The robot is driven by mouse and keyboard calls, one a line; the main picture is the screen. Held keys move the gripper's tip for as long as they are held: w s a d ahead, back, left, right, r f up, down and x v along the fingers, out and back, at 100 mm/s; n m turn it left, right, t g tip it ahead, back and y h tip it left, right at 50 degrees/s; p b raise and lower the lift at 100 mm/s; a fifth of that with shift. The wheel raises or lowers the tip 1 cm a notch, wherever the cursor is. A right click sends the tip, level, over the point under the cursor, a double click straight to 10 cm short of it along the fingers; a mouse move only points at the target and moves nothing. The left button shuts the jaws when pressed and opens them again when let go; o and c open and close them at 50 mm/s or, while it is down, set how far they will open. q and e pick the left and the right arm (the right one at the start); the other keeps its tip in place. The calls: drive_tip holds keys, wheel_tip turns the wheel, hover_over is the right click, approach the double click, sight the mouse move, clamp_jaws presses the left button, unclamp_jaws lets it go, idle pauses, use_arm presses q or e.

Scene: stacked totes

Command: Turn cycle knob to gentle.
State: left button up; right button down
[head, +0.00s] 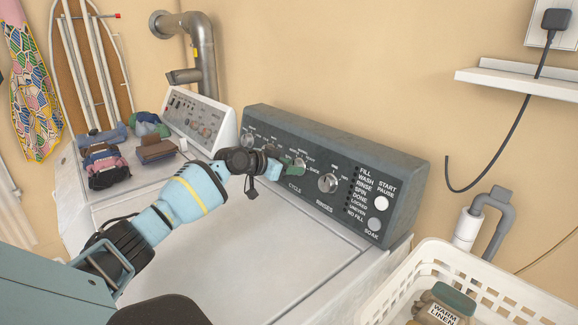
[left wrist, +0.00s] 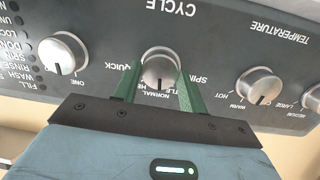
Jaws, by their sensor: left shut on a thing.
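The cycle knob (left wrist: 160,66) is a round silver dial on the dark washer panel, under the printed word CYCLE, which reads upside down in the left wrist view. My left gripper (left wrist: 160,88) has its two green fingers on either side of this knob and is shut on it. The knob's dark mark appears to point toward the NORMAL label; part of the gentle label is hidden by a finger. In the head view my left gripper (head: 291,168) reaches the panel and partly covers the cycle knob (head: 299,166). My right gripper is not in view.
The rinses knob (head: 328,183) sits to the right on the panel, and the temperature knob (left wrist: 258,85) lies on the cycle knob's other side. Folded clothes (head: 105,165) lie on the neighbouring machine.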

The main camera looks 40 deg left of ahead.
use_arm(q)
drive_tip(key=shift+a+n+t+h+p, duration=0.1)
drive_tip(key=shift+n+t+h+p, duration=0.35)
drive_tip(key=shift+n, duration=2.45)
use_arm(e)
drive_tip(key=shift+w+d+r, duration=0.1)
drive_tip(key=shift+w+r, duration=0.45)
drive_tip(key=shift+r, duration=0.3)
use_arm(q)
drive_tip(key=shift+f+p, duration=0.1)
drive_tip(key=shift+p, duration=0.2)
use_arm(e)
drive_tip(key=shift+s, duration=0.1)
use_arm(q)
drive_tip(key=o, duration=1)
drive_tip(key=shift+c, duration=0.2)
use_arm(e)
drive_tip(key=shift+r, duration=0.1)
use_arm(q)
drive_tip(key=shift+s, duration=0.1)
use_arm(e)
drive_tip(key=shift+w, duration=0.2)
